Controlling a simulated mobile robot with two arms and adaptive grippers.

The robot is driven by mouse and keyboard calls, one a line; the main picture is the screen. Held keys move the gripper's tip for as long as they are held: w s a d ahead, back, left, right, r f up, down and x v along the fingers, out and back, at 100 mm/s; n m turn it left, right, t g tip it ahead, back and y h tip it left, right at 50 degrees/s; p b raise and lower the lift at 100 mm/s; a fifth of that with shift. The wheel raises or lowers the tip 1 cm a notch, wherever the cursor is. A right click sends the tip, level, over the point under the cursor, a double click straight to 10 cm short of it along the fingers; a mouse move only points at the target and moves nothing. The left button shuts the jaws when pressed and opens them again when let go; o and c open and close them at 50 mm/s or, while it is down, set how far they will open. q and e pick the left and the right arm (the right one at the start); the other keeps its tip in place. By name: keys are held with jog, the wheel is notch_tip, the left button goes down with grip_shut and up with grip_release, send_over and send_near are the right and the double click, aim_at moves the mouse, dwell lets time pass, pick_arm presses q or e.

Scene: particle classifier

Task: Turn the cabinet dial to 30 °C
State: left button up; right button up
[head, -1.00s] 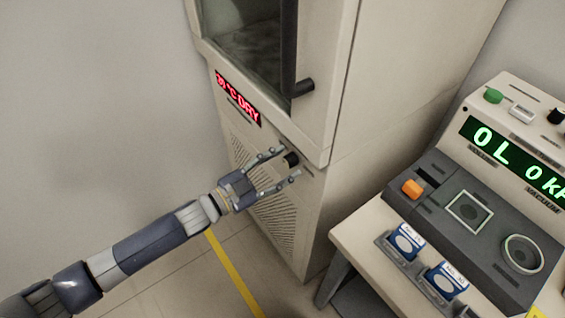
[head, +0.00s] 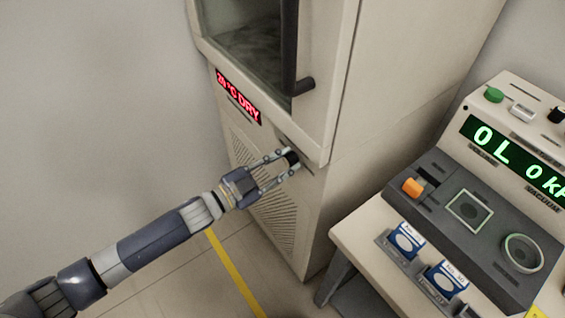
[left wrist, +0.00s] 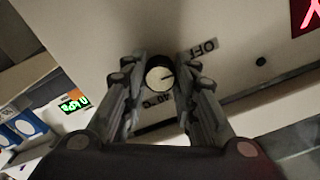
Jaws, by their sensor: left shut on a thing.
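The cabinet (head: 345,130) stands in the middle of the head view. Its red display (head: 238,97) reads what looks like "20 °C DRY"; the digits are small. The black dial (head: 292,156) sits on the cabinet front, below the door and right of the display. My left gripper (head: 285,162) is shut on the dial, one finger on each side. In the left wrist view the dial (left wrist: 159,75) shows a pale round face with a dark pointer line, between the fingers. An "OFF" mark and what looks like "40" show around it; other marks are hidden. My right gripper is out of view.
A bench (head: 355,237) on the right carries a grey instrument panel (head: 430,185) with an orange switch, green display and two blue-labelled items in holders. The cabinet door handle (head: 303,87) is just above the dial. Open floor lies left of the cabinet.

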pick_arm(q)
jog(key=m, duration=0.5)
jog(key=shift+f+m+b, duration=0.1)
jog(key=shift+m+b, duration=0.2)
jog(key=shift+b, duration=0.05)
jog(key=m+b, duration=0.1)
jog(key=m, duration=0.4)
jog(key=shift+m, duration=0.4)
jog(key=o, duration=1.1)
jog(key=shift+s+a, duration=0.1)
jog(key=shift+a, duration=0.05)
jog(key=v, duration=1.1)
jog(key=shift+s+a, duration=0.25)
